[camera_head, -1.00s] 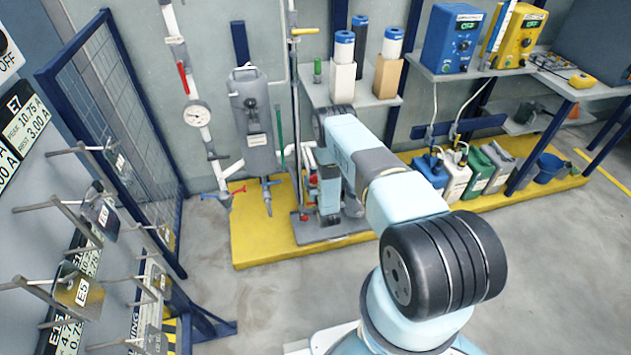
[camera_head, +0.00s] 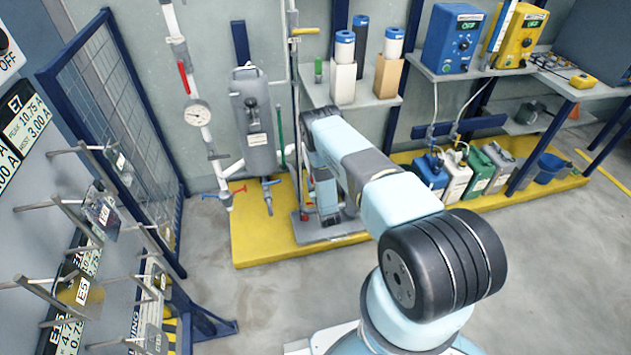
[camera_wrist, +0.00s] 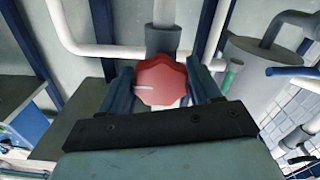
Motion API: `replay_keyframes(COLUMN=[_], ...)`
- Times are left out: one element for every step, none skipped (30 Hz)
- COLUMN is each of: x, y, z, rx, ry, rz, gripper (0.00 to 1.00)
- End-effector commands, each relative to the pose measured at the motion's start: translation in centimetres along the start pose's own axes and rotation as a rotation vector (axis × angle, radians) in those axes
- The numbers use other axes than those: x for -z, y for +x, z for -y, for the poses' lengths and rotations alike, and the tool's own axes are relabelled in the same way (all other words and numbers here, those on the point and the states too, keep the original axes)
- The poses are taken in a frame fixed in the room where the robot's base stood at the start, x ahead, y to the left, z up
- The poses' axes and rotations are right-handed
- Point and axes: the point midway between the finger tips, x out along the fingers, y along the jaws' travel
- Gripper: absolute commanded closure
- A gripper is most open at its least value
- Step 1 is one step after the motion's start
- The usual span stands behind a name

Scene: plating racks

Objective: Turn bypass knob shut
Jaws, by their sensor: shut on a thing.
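The red knob (camera_wrist: 160,82) sits between the fingers of my gripper (camera_wrist: 163,88) in the wrist view. My gripper is shut on the knob, one blue-grey finger on each side. In the head view my arm reaches to the pump stand beside the grey filter housing (camera_head: 254,125); the knob and fingertips are hidden behind my arm.
White pipes run around the knob. A pressure gauge (camera_head: 197,114) and red and blue valve handles hang on the pipework at left. A shelf (camera_head: 375,97) with canisters is close behind my arm. Hanging racks (camera_head: 75,225) stand at left; the floor between is clear.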

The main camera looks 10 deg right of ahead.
Motion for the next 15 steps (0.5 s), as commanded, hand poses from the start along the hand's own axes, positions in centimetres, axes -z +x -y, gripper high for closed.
replay_keyframes(x=[-0.01,-0.01,-0.01,-0.01,-0.01,-0.01,-0.01,-0.01,-0.01,-0.01,-0.01,-0.01,-0.02,-0.01,-0.01], y=[-0.04,-0.04,-0.03,-0.03,-0.03,-0.03,-0.03,-0.03,-0.03,-0.04,-0.04,-0.04,-0.04,-0.04,-0.04], z=[0.14,0.12,0.12,0.11,0.11,0.1,0.1,0.1,0.11,0.11,0.11,0.12,0.12,0.12,0.11], rx=[0.002,0.002,0.001,0.001,0.001,0.001,0.001,0.001,0.001,0.001,0.002,0.002,0.002,0.002,0.001], ry=[-0.025,-0.036,-0.048,-0.053,-0.056,-0.057,-0.057,-0.056,-0.056,-0.055,-0.055,-0.055,-0.055,-0.054,-0.054], rz=[0.001,0.0,0.0,0.0,0.0,0.0,0.0,0.0,0.0,0.0,0.0,0.0,0.0,0.0,0.0], gripper=[0.68,0.68,0.68,0.68,0.68,0.68,0.68,0.68,0.68,0.68,0.68,0.68,0.35,0.32,0.29])
